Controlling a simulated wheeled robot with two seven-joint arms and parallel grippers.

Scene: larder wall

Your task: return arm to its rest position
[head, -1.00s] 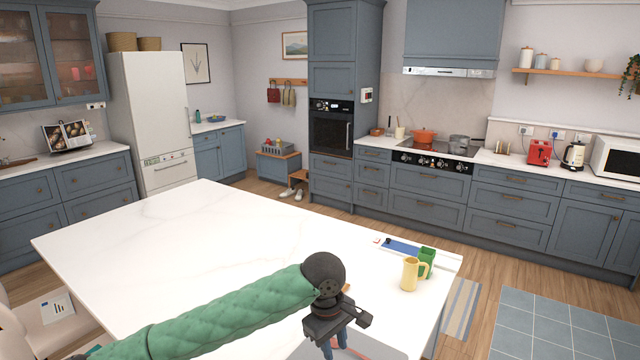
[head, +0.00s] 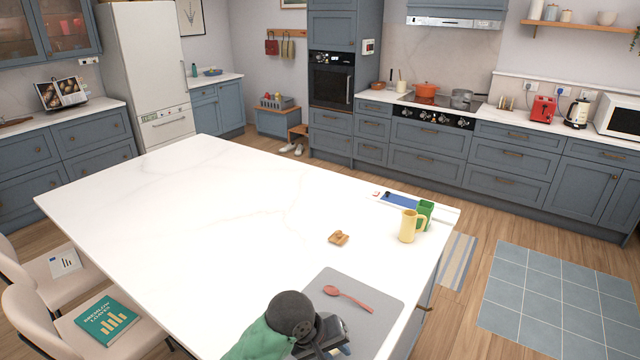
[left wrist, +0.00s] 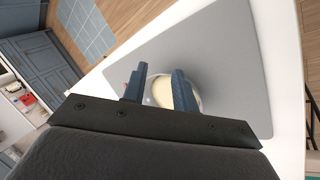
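My left gripper (head: 335,346) is at the bottom of the head view, on its green-sleeved arm, over the near part of the grey mat (head: 388,300). In the left wrist view its two dark blue fingers (left wrist: 160,86) stand apart. A round pale vessel with cream-coloured contents (left wrist: 178,94) shows between and behind them over the grey mat (left wrist: 228,70). The fingers hide part of it, and I cannot tell whether they touch it. It does not show in the head view. My right gripper is not in view.
A reddish spoon (head: 350,298) lies on the mat. A small wooden item (head: 339,238), a yellow mug (head: 407,226) and a green cup (head: 425,214) stand on the white island (head: 200,215). The island's left and middle are clear. Chairs (head: 28,312) stand at left.

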